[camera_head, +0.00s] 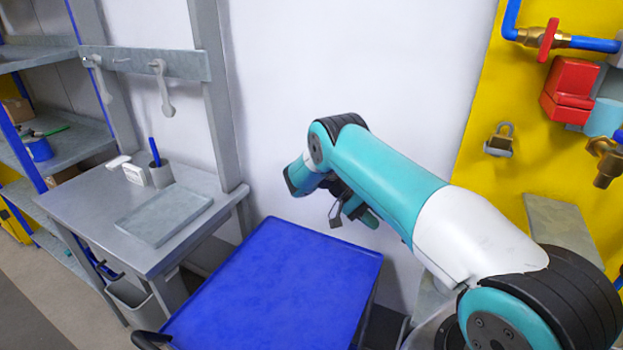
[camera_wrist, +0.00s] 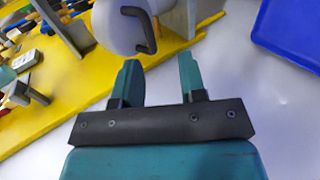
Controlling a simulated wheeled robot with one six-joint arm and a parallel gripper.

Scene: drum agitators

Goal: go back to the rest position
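My gripper (camera_head: 352,210) hangs at the end of my teal and white arm, above the far right part of the blue tabletop in the head view. It is partly hidden behind my own arm there. In the wrist view my gripper (camera_wrist: 159,72) shows two teal fingers standing apart with nothing between them. It is open and empty, and I see no contact with anything.
A blue tabletop (camera_head: 275,290) lies bare below my arm. A grey workbench (camera_head: 95,205) with a tray (camera_head: 164,214) and a cup (camera_head: 161,174) stands left. A yellow panel (camera_head: 530,85) with valves and a red box (camera_head: 570,90) stands right.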

